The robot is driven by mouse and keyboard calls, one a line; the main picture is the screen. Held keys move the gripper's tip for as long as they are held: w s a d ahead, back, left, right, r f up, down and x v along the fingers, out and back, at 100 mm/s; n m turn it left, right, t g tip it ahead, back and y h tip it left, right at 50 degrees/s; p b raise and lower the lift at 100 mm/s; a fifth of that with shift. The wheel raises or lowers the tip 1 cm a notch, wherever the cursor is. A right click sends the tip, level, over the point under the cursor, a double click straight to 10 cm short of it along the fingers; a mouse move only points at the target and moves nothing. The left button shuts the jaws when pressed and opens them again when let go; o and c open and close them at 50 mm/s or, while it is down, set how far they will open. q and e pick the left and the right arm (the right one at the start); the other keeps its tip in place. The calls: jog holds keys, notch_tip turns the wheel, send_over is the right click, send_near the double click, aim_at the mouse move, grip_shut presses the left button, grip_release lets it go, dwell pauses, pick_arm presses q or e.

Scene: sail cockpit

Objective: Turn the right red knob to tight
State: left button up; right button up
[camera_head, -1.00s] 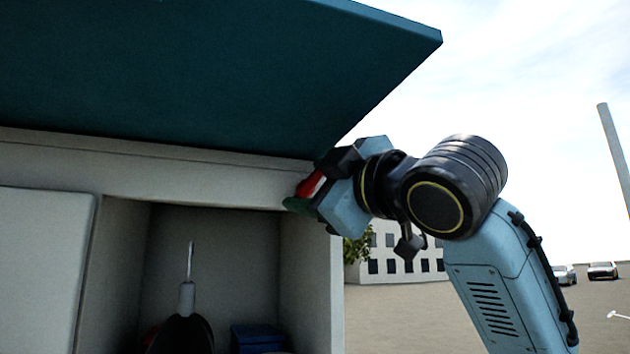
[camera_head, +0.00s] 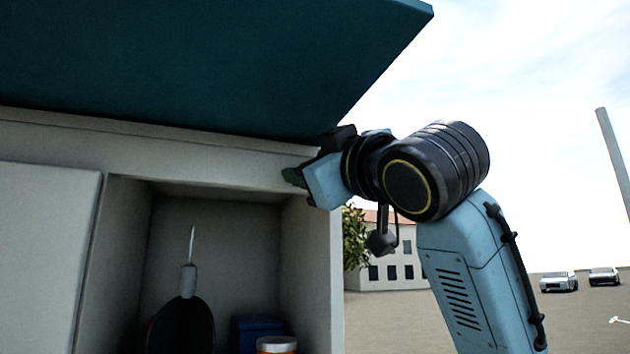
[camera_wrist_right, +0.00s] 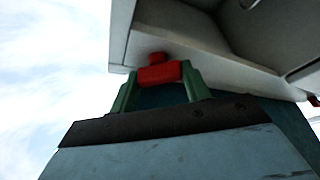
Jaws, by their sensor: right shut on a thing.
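The right red knob (camera_wrist_right: 160,72) shows in the right wrist view, between the green fingers of my right gripper (camera_wrist_right: 158,82). The fingers are shut on it from both sides, and a short red part sticks up above them, against the pale underside. In the head view my right gripper (camera_head: 294,178) is at the right end of the pale beam, just under the teal panel (camera_head: 220,60). The knob is hidden there behind the gripper. The knob's turn angle cannot be read. My left gripper is not in view.
Open ground lies to the right.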

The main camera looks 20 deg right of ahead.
jog(key=shift+a+m+t+h+b, duration=0.1)
jog(key=shift+m+t+h+b, duration=0.2)
jog(key=shift+m+h+b, duration=0.95)
jog(key=shift+d+m+t+h+b, duration=0.1)
jog(key=shift+m+t+h+b, duration=0.25)
jog(key=shift+m, duration=1.75)
jog(key=shift+a+m+t+h+b, duration=0.1)
jog(key=shift+m+t+h+b, duration=0.15)
jog(key=shift+m+h+b, duration=0.95)
jog(key=shift+m+y+p, duration=0.4)
jog(key=shift+m+p, duration=0.05)
jog(key=shift+m, duration=0.2)
jog(key=o, duration=0.7)
